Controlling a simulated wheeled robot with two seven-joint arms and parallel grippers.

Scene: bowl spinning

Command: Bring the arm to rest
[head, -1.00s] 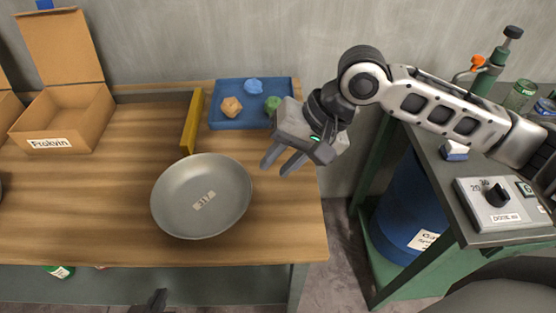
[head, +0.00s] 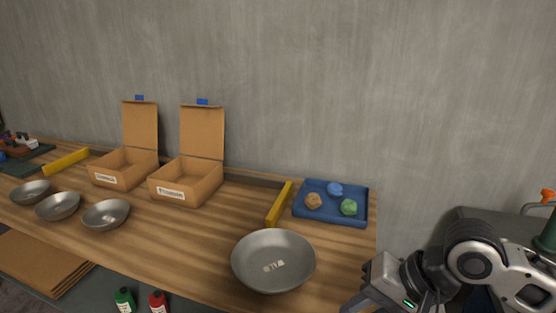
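My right gripper (head: 358,301) is at the lower right in the head view, beyond the table's right end and to the right of the large grey bowl. Its fingers are partly cut off by the bottom edge, so their opening is hard to judge. No object shows in it. My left gripper is not in view. The large grey bowl (head: 265,245) stands upright on the wooden table (head: 225,222), with a small label inside it.
A blue tray (head: 300,216) holds orange, blue and green lumps. A yellow bar (head: 279,204) lies beside it. Two open cardboard boxes (head: 187,196) (head: 110,180) stand at the back. Three small metal bowls (head: 107,214) (head: 57,206) (head: 31,192) line the left front.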

